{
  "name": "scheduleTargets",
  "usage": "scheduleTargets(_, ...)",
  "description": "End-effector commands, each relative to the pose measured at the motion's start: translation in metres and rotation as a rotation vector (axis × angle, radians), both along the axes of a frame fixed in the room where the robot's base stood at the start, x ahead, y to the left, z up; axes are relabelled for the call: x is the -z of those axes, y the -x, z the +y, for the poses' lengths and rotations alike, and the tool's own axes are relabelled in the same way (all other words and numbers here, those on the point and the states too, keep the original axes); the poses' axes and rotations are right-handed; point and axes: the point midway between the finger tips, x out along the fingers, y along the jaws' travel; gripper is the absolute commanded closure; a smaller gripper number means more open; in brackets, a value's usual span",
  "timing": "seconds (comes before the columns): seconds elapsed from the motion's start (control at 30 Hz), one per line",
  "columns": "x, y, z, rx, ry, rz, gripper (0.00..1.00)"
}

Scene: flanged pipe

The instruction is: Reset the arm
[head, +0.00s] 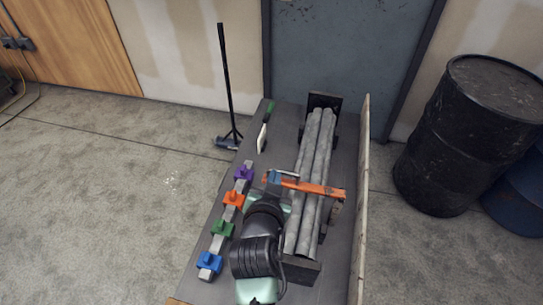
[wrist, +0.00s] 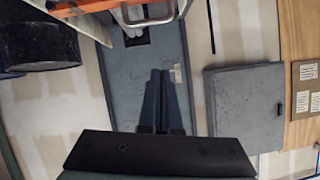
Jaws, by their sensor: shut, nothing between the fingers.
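My gripper shows in the wrist view (wrist: 160,76) with its two dark fingers together and nothing between them. An orange tool with a metal frame (head: 312,187) lies across several grey pipes (head: 308,150), just beyond my arm. Part of this orange tool also shows at the top edge of the wrist view (wrist: 82,8), apart from the fingers.
Purple (head: 243,171), orange (head: 233,198), green (head: 222,229) and blue (head: 208,261) blocks sit along a bar left of my arm. A green-handled tool (head: 265,128) lies behind. A thin board (head: 362,190) edges the bench's right. A black barrel (head: 470,130) stands beyond.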

Motion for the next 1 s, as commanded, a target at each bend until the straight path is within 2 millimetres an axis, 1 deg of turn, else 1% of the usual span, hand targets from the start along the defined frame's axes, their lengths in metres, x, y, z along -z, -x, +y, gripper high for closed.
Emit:
scheduleTargets(0.1,-0.002,0.000,0.001,-0.001,0.000,-0.003,1.00)
scheduleTargets(0.17,-0.011,-0.003,0.002,-0.005,0.000,-0.020,1.00)
scheduleTargets(0.27,-0.046,-0.013,0.005,-0.022,0.006,-0.088,1.00)
scheduleTargets(0.37,-0.109,-0.025,0.010,-0.048,0.021,-0.208,1.00)
scheduleTargets(0.4,-0.139,-0.028,0.012,-0.062,0.032,-0.266,1.00)
scheduleTargets(0.43,-0.163,-0.029,0.013,-0.071,0.042,-0.312,1.00)
scheduleTargets(0.47,-0.187,-0.029,0.014,-0.080,0.052,-0.357,1.00)
scheduleTargets(0.5,-0.217,-0.027,0.015,-0.090,0.068,-0.418,1.00)
scheduleTargets(0.57,-0.264,-0.021,0.017,-0.105,0.094,-0.510,1.00)
scheduleTargets(0.6,-0.294,-0.015,0.018,-0.113,0.113,-0.572,1.00)
scheduleTargets(0.67,-0.339,-0.002,0.019,-0.123,0.146,-0.667,1.00)
scheduleTargets(0.7,-0.368,0.010,0.020,-0.128,0.169,-0.730,1.00)
scheduleTargets(0.77,-0.409,0.029,0.022,-0.133,0.207,-0.824,1.00)
scheduleTargets(0.8,-0.434,0.043,0.023,-0.134,0.233,-0.884,1.00)
scheduleTargets(0.87,-0.466,0.066,0.025,-0.137,0.270,-0.968,1.00)
scheduleTargets(0.9,-0.485,0.080,0.026,-0.136,0.293,-1.018,1.00)
scheduleTargets(1.0,-0.519,0.112,0.028,-0.133,0.345,-1.118,1.00)
